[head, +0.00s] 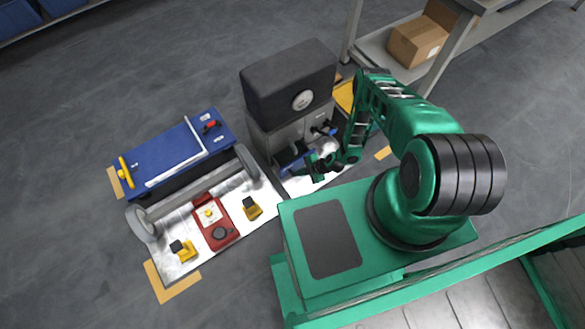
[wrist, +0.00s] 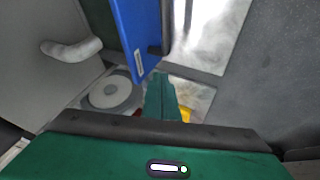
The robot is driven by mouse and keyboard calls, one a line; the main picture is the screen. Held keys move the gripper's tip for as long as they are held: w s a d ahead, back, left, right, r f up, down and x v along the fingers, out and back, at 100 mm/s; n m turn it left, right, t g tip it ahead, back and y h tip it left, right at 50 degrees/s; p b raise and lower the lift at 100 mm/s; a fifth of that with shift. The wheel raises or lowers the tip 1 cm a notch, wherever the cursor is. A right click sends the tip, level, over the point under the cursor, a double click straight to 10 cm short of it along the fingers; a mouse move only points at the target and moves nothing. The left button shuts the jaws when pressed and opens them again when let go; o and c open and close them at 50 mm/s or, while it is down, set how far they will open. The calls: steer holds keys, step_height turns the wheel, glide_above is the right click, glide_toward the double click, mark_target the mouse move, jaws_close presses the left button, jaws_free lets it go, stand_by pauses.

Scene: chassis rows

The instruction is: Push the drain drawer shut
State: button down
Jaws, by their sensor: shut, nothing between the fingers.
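The drain drawer shows as a blue front (head: 291,165) low on the grey machine with the black top (head: 290,80), partly hidden behind my arm. It appears to stand out from the machine body; how far is hard to tell. In the wrist view the blue drawer front (wrist: 136,35) runs down from the top edge to just above my fingers. My gripper (head: 315,168) is shut and empty beside the drawer in the head view. In the wrist view its closed green fingertips (wrist: 160,85) are close to the drawer's lower corner; whether they touch I cannot tell.
A shelf with a cardboard box (head: 418,42) is at the upper right. Grey floor is open at the left.

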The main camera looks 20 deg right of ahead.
mark_target(287, 169)
steer(key=shift+w+a+f, duration=0.1)
steer(key=shift+w+a, duration=0.15)
steer(key=shift+w, duration=0.45)
steer(key=shift+w+a+f, duration=0.15)
steer(key=shift+w+a, duration=0.15)
steer(key=shift+w, duration=0.35)
steer(key=shift+w+a+f, duration=0.1)
steer(key=shift+w+a, duration=0.15)
steer(key=shift+w, duration=0.45)
